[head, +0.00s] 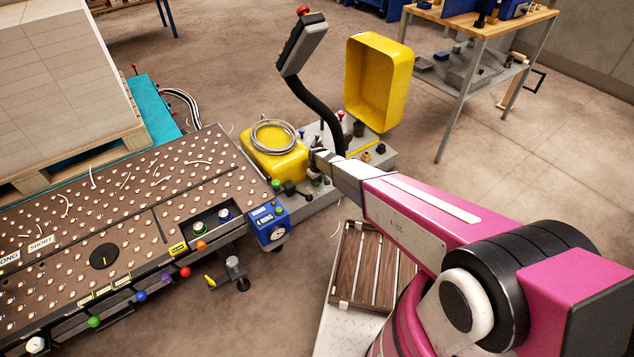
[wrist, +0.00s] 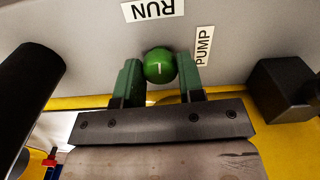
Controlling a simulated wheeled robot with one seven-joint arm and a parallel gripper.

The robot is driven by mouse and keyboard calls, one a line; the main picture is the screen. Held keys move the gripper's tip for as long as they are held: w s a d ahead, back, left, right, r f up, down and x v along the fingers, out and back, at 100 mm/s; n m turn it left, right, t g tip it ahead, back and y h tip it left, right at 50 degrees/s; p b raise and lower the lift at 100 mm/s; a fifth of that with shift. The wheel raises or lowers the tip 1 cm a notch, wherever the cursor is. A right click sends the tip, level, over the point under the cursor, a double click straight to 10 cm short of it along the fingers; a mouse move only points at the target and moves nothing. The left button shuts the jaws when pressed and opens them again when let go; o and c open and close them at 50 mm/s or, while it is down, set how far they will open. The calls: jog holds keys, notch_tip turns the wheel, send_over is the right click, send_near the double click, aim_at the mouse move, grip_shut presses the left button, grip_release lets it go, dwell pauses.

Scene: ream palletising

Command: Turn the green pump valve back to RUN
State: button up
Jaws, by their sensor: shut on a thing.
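The green pump valve (wrist: 159,65) is a round green knob with a short white mark, set on a grey panel in the wrist view. A RUN label (wrist: 153,10), upside down in the picture, lies just above it, and a PUMP label (wrist: 204,47) is to its right. My gripper (wrist: 161,77) has its two green fingers on either side of the knob and is shut on it. In the head view my gripper (head: 316,162) reaches the machine unit beside the yellow tank (head: 275,158). The valve cannot be made out there behind the gripper.
A black cylinder (wrist: 26,95) stands left of the fingers and a dark block (wrist: 283,90) right. A black post with a control pendant (head: 303,45) and an open yellow cover (head: 378,80) rise behind the gripper. The roller table (head: 130,230) is left; a slatted wooden platform (head: 372,265) lies below my arm.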

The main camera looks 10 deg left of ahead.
jog(key=shift+n, duration=0.7)
jog(key=o, duration=0.9)
jog(key=shift+r, duration=0.15)
notch_tip(320, 180, up, 11)
jog(key=shift+f, duration=0.2)
